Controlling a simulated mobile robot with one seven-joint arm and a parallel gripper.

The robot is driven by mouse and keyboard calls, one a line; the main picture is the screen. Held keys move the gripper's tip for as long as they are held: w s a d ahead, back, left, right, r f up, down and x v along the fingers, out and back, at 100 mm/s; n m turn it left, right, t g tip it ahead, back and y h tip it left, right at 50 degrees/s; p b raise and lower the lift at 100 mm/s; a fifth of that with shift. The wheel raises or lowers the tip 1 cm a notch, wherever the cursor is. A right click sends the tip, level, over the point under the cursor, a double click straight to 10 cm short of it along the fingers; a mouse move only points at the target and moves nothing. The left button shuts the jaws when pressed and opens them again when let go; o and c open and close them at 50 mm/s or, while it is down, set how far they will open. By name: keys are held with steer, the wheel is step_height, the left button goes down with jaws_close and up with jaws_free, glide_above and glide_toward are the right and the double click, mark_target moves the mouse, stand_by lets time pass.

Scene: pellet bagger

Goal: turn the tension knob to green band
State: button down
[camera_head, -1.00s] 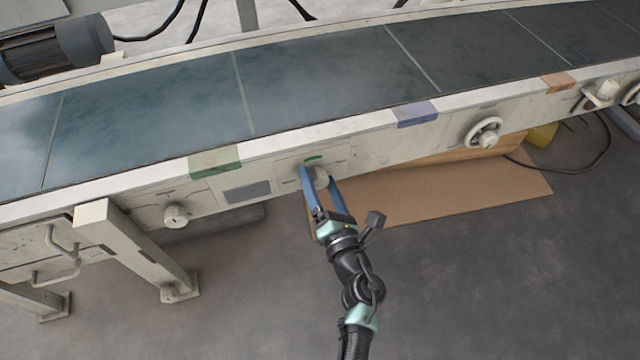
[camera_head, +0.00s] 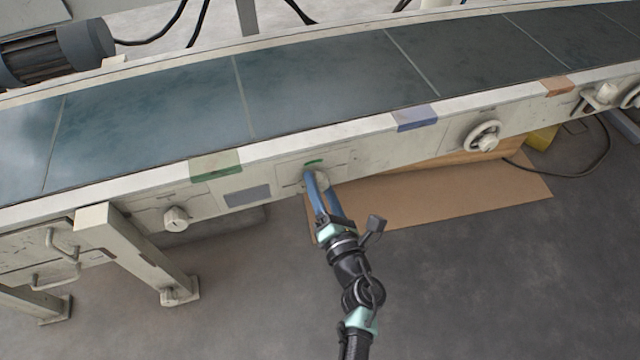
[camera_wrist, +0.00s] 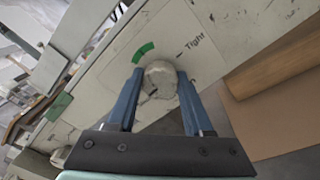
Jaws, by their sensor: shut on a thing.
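The tension knob (camera_wrist: 160,82) is a round, worn, pale knob on the conveyor's side panel. A green band (camera_wrist: 143,52) is painted as an arc on the panel at its upper left in the wrist view, with the word "Tight" to the upper right. In the head view the green band (camera_head: 313,163) shows just above the knob (camera_head: 322,180). My gripper (camera_head: 317,182) has its blue fingers on either side of the knob and is shut on it; the wrist view also shows the gripper (camera_wrist: 158,88). A dark mark shows low on the knob's face; where its pointer aims is unclear.
Another knob (camera_head: 176,219) is to the left on the same panel, and a handwheel (camera_head: 482,136) is to the right. A support leg (camera_head: 130,250) stands at the left. A cardboard sheet (camera_head: 440,190) lies on the floor. The floor in front is clear.

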steer(key=m+p, duration=0.3)
steer(key=m, duration=0.1)
steer(key=shift+r, duration=0.15)
steer(key=m+p, duration=0.2)
steer(key=m, duration=0.4)
steer(key=m+p, duration=0.2)
steer(key=m, duration=0.2)
steer(key=m+p, duration=0.1)
steer(key=m, duration=0.3)
steer(key=shift+f, duration=0.2)
steer(key=shift+m, duration=0.5)
steer(key=shift+c, duration=1.5)
jaws_free()
